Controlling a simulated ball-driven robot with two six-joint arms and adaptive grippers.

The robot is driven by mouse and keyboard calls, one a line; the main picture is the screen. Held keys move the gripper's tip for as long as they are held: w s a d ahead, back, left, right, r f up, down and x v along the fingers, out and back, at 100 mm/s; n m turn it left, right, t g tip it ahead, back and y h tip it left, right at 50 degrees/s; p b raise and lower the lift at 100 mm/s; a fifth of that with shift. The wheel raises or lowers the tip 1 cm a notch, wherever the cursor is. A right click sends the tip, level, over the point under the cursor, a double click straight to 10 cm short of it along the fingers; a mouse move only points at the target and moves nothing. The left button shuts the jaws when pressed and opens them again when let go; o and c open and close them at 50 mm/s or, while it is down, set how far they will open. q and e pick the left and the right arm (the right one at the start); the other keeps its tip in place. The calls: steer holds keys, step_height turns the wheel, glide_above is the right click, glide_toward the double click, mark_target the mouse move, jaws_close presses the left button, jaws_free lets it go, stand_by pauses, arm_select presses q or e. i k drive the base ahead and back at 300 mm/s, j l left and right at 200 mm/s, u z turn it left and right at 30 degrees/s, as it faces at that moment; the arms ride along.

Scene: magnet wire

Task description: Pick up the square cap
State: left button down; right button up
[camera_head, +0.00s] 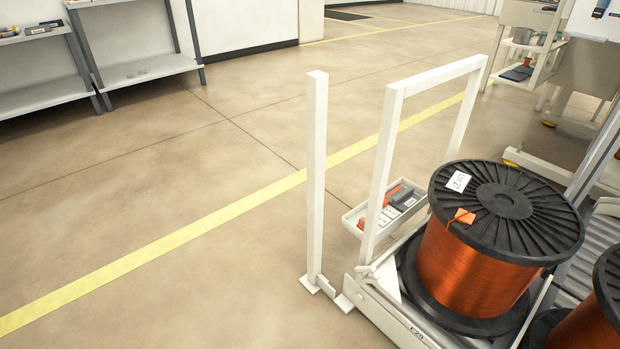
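I cannot make out a square cap for certain in the head view. A large spool of copper-coloured wire (470,265) with a black ribbed flange (510,200) stands at the right. A white label (458,181) and a small orange piece (464,216) lie on its top. A small grey tray (353,219) beside the white frame holds orange, dark and light items too small to identify. Neither of my grippers is in view.
A white upright post (316,180) and a white frame (384,160) stand left of the spool. Another spool (588,330) is cut off at lower right. Grey shelves (140,72) stand at the back left. The floor (150,190) on the left is clear, crossed by a yellow line (180,237).

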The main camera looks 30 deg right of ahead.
mark_target(401, 198)
steer(key=i+j+u, duration=0.1)
steer(key=i+u, duration=0.35)
steer(key=i, duration=1.3)
steer(key=i+z, duration=0.4)
steer(key=i, duration=0.15)
steer(key=i+z, duration=0.4)
steer(key=i, duration=0.15)
steer(key=i+j+z, duration=0.4)
steer(key=i+l+z, duration=0.25)
steer(key=z, duration=0.2)
steer(key=i+l+z, duration=0.1)
steer(key=i+z, duration=0.55)
steer(key=z, duration=0.25)
steer(key=i+z, duration=0.45)
steer(key=i+j+z, duration=0.2)
steer(key=z, duration=0.25)
steer(key=i+j+z, duration=0.25)
steer(key=z, duration=0.2)
